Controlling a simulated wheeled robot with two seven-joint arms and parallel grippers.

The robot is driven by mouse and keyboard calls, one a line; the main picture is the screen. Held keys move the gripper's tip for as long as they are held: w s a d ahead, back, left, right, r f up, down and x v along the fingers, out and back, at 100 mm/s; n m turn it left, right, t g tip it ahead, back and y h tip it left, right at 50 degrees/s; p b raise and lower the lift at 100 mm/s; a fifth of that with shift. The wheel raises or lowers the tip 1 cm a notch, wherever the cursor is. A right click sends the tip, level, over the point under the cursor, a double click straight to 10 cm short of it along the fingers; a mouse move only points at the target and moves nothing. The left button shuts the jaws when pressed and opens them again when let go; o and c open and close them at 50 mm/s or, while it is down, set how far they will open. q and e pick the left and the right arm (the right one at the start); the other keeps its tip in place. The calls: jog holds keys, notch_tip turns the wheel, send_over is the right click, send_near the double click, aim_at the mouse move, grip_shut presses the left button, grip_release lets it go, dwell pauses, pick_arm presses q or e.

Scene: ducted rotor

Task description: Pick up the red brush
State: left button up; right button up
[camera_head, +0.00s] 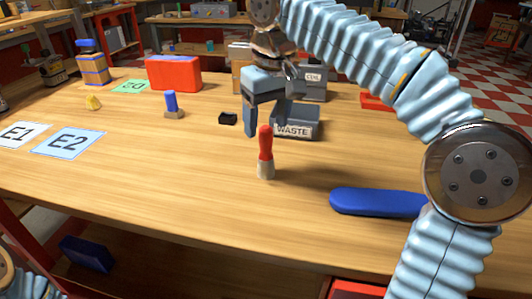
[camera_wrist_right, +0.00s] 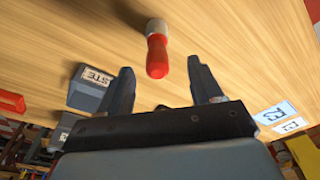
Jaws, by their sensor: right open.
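The red brush (camera_head: 265,147) stands upright on the wooden table, with its red handle up and its pale grey end down. My right gripper (camera_head: 267,122) is open and empty, just behind and above the brush in the head view. In the right wrist view the brush (camera_wrist_right: 157,52) shows ahead of the open fingers (camera_wrist_right: 161,72), in line with the gap between them; I cannot tell whether its tip is between them. My left gripper is not in view.
A grey WASTE bin (camera_head: 297,125) stands behind the brush, close to my right gripper. A blue rounded object (camera_head: 376,203) lies to the right. A small black block (camera_head: 228,118) and a blue-handled item (camera_head: 171,104) are to the left. The table in front is clear.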

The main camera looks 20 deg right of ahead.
aim_at(265, 145)
jog(key=f, duration=0.5)
jog(key=w+f, duration=0.1)
jog(key=f, duration=0.1)
jog(key=shift+w+d+f, duration=0.1)
jog(key=shift+f, duration=0.1)
jog(key=c, duration=1.2)
jog(key=shift+r, duration=0.15)
